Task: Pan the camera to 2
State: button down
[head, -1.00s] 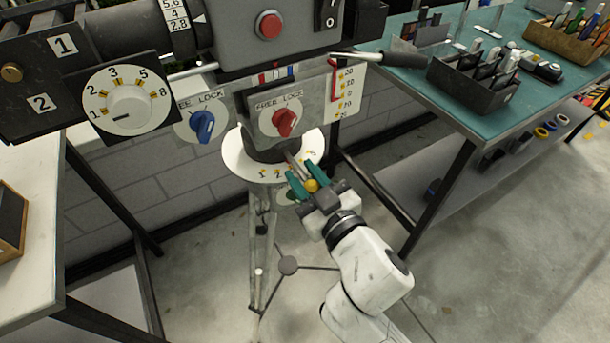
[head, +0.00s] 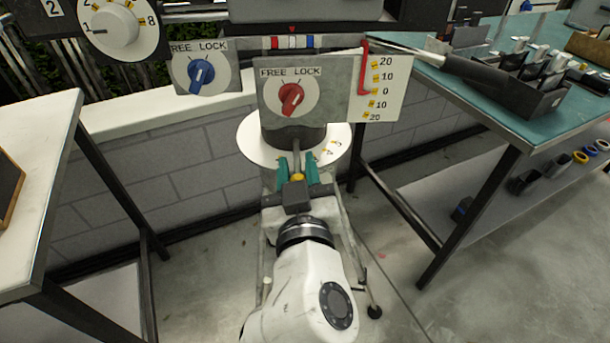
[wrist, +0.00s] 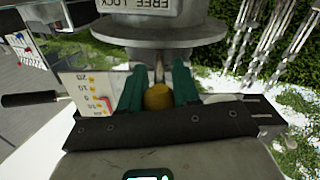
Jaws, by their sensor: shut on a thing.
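My gripper (head: 297,172) has its green fingers shut on the yellow knob (head: 297,178) at the end of a thin metal pan pointer (head: 296,150). The wrist view also shows the knob (wrist: 158,97) between the fingers. The pointer comes out from under the camera head (head: 305,10). Below it is a round white dial (head: 258,150) with yellow marks; a few show to the right of the pointer, too small to read surely. Whatever mark lies under the pointer is hidden or unclear. A red FREE/LOCK knob (head: 291,98) sits above the dial.
A blue FREE/LOCK knob (head: 201,74) is left of the red one. A tilt scale (head: 378,90) and a long black-gripped handle (head: 490,80) are at the right. A white table (head: 40,150) stands left, a teal-topped table (head: 510,125) right. Tripod legs stand below.

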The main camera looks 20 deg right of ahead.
jog(key=c, duration=0.8)
grip_release()
jog(key=shift+d, duration=0.1)
jog(key=shift+c, duration=0.2)
jog(key=shift+s, duration=0.1)
jog(key=v, duration=1)
jog(key=shift+s, duration=0.3)
